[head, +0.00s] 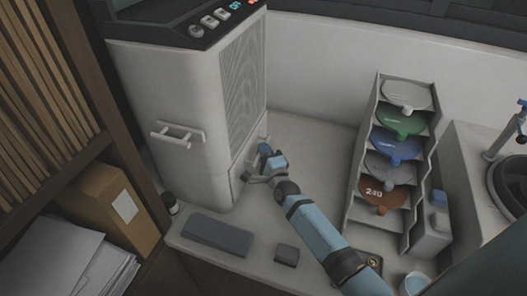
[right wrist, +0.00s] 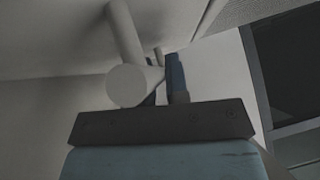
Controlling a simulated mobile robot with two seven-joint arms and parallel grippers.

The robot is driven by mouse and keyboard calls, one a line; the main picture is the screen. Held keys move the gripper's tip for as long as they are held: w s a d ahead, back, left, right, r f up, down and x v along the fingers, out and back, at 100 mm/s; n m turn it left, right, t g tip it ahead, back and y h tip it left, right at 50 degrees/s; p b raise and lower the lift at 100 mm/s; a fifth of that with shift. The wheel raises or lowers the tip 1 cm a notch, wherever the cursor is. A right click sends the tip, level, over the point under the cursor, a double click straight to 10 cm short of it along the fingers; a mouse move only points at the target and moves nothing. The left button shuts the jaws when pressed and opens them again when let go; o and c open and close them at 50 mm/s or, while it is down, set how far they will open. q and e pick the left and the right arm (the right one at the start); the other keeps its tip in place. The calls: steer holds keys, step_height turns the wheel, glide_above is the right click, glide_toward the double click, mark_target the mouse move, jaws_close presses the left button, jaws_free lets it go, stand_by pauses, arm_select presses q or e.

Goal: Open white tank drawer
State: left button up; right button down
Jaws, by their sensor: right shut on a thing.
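The white machine (head: 165,85) stands at the back left of the worktop. Its low white drawer front (head: 240,172) is on the right-hand side, below a grey textured panel, and looks flush with the body. My right gripper (head: 262,163) is at this drawer front, shut on its white bar handle. In the right wrist view the handle (right wrist: 124,45) shows large, with its round end towards me, beside a blue finger (right wrist: 176,78). The gripper partly hides the handle in the head view. My left gripper is not in view.
Another white handle (head: 178,134) is on the machine's left face. A rack (head: 414,165) of coloured discs stands to the right. A dark flat block (head: 217,235), a small dark block (head: 287,254) and a small dark jar (head: 170,203) sit near the front edge.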

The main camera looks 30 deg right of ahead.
steer(key=s+d, duration=0.6)
steer(key=s, duration=0.1)
steer(key=c, duration=1.1)
jaws_free()
steer(key=s, duration=0.4)
steer(key=s+f+b, duration=0.1)
steer(key=s, duration=0.4)
steer(key=s+a+f+b, duration=0.1)
steer(key=s, duration=0.3)
steer(key=shift+s, duration=0.25)
